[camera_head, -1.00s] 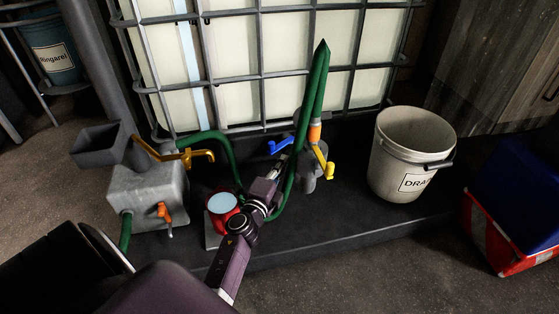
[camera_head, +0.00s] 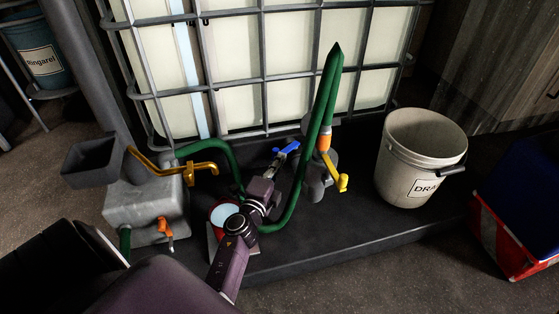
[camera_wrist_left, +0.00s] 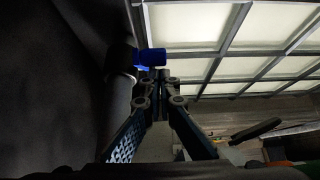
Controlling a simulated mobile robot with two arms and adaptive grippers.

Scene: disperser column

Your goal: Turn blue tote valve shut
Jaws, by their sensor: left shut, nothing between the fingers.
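The blue valve handle (camera_head: 287,147) sits low in front of the caged tote (camera_head: 237,107), left of the yellow handle. In the left wrist view the blue handle (camera_wrist_left: 150,57) shows just beyond the fingertips. My left gripper (camera_head: 277,160) is shut and empty, with its tips close beside the blue handle. Its fingers also show together in the left wrist view (camera_wrist_left: 161,79). I cannot tell whether they touch the handle. The valve body is mostly hidden behind the gripper and the green hose (camera_head: 300,170). My right gripper is not in view.
A yellow handle (camera_head: 341,181) hangs below an orange hose fitting (camera_head: 324,143) just right of the blue one. A red container (camera_head: 222,212) stands beside my left arm. A white bucket (camera_head: 408,170) is at right. A grey box (camera_head: 148,210) with an orange handle is at left.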

